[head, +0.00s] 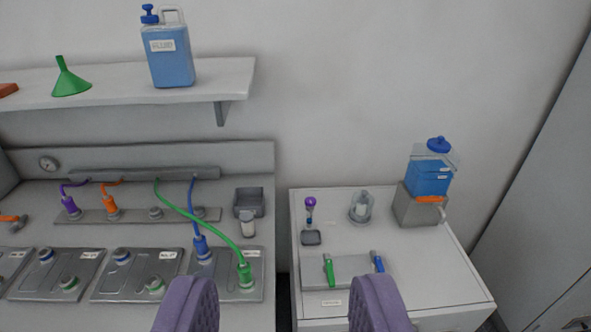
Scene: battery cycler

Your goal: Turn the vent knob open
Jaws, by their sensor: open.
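My gripper (282,304) shows as two purple fingers at the bottom edge, wide apart with nothing between them. On the right-hand cabinet, a blue tank (430,177) sits on a grey base (414,207). A round blue knob (438,144) tops the tank; it may be the vent knob, but no label is readable there. A clear cover surrounds the tank's upper part. An orange lever (430,199) lies roughly level at the front of the base, by a pale spout (442,214). My gripper is well in front of the tank and touches nothing.
A bench (120,235) on the left holds panels with coloured cables. A shelf (120,85) above carries a blue fluid jug (169,55) and green funnel (68,78).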

